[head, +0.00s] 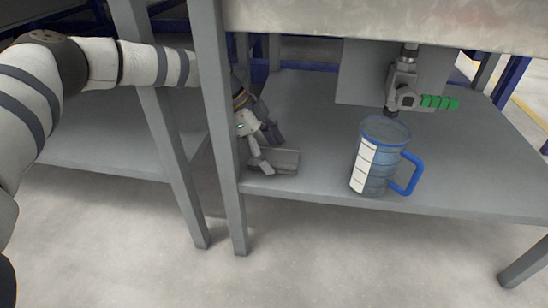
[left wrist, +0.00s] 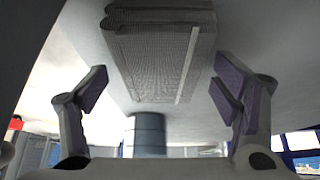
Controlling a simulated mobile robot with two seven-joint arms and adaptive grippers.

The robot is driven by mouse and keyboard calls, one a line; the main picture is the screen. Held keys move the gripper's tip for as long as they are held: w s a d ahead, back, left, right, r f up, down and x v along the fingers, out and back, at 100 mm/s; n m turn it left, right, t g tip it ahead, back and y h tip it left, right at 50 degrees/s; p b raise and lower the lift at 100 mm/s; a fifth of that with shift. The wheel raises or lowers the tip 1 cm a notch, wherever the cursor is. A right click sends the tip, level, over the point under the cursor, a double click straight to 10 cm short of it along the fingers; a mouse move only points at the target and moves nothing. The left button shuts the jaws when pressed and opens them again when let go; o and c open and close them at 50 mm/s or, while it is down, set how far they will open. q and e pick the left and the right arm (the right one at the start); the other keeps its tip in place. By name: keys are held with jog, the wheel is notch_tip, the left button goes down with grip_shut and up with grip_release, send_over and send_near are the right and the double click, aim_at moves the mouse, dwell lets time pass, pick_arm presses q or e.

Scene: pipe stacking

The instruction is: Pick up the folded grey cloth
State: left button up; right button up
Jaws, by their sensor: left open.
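The folded grey cloth (head: 286,161) lies on the lower grey shelf (head: 310,196), close to a table leg. In the left wrist view the cloth (left wrist: 162,58) is a thick folded bundle with a woven texture and a pale stripe, in the upper middle. My left gripper (head: 267,148) is beside the cloth, partly hidden behind the table leg. In the left wrist view the left gripper (left wrist: 163,88) is open, with one finger on each side of the cloth and visible gaps. Contact with the cloth is not visible. My right gripper is not in view.
A blue jug (head: 378,158) with white marks stands on the shelf, right of the cloth. A metal valve with a green handle (head: 440,102) hangs above it. The grey table leg (head: 218,130) stands in front of my left arm. Shelf space lies between cloth and jug.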

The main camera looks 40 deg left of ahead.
aim_at(270, 154)
pick_arm(q)
jog(key=c, duration=1.2)
jog(key=shift+c, duration=0.2)
jog(key=shift+r+b, duration=0.2)
jog(key=shift+b, duration=0.65)
notch_tip(270, 154, up, 4)
jog(key=p, duration=0.3)
jog(key=shift+s+a+r, duration=0.1)
jog(key=shift+a+r, duration=0.05)
jog(key=s+a+p, duration=0.1)
jog(key=s+a, duration=0.3)
jog(key=a, duration=0.3)
jog(key=s+a+p, duration=0.1)
jog(key=s+a, duration=0.4)
jog(key=a, duration=0.3)
jog(key=shift+f+p, duration=0.35)
jog(key=shift+p, duration=0.05)
